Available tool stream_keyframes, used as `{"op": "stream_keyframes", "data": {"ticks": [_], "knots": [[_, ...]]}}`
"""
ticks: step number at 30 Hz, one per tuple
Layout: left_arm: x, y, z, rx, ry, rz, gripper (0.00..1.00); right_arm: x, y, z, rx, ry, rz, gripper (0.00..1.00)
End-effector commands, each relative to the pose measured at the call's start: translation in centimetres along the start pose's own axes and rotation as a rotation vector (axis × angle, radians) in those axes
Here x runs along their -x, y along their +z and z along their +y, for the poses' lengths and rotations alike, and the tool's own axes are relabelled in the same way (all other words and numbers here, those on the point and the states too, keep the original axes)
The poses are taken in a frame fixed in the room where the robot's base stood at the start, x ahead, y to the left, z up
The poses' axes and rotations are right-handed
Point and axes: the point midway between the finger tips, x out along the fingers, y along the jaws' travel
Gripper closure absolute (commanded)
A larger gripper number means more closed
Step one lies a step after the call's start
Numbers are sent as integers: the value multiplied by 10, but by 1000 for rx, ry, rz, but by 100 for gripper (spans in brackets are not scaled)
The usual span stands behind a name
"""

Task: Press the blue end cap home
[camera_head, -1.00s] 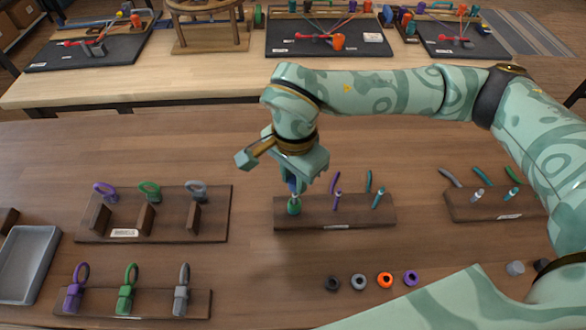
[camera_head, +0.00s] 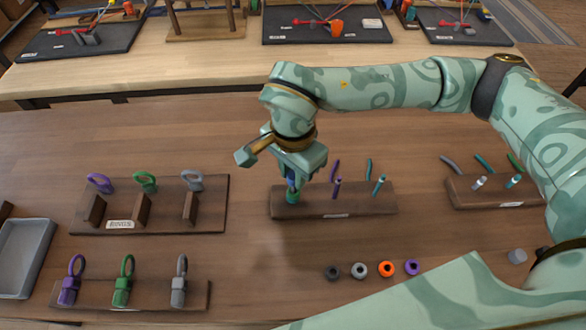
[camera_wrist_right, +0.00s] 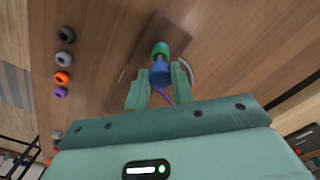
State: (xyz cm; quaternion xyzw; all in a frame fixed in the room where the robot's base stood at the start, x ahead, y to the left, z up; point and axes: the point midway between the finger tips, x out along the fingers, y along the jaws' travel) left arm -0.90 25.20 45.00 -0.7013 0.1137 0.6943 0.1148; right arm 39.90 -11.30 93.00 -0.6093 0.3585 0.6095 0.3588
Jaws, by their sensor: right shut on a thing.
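The blue end cap (camera_head: 291,184) sits between the fingers of my right gripper (camera_head: 290,180), which is shut on it. In the right wrist view the cap (camera_wrist_right: 160,73) is between the fingertips (camera_wrist_right: 160,82), in line with a green piece (camera_wrist_right: 160,49). In the head view the green piece (camera_head: 292,197) stands at the left end of the middle wooden block (camera_head: 345,207). The cap is directly above the green piece and seems to touch it. The fingers partly hide the cap, so I cannot tell how deep it sits. My left gripper is out of view.
The same block holds a purple cord (camera_head: 336,188) and a teal cord (camera_head: 379,186) close to the right of my gripper. Several loose rings (camera_head: 359,270) lie in front. Racks of looped pieces (camera_head: 152,220) stand at left, and another cord block (camera_head: 498,192) at right.

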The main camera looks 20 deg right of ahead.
Motion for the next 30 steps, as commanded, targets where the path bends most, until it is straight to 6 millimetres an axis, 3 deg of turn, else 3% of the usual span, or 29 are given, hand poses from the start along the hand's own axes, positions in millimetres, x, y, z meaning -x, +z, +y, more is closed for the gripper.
{"op": "stream_keyframes", "data": {"ticks": [13,14,16,22,23,24,30], "knots": [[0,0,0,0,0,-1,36,-3,0,0,0,0,0,97],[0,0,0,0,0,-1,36,-3,0,0,0,0,0,73],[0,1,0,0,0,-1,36,-3,0,0,0,0,0,54],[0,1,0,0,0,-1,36,-3,0,0,0,0,0,51],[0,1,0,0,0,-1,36,-3,0,0,0,0,0,48],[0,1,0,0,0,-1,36,-4,0,0,0,0,0,37],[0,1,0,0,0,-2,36,-4,0,0,0,0,0,36]]}}
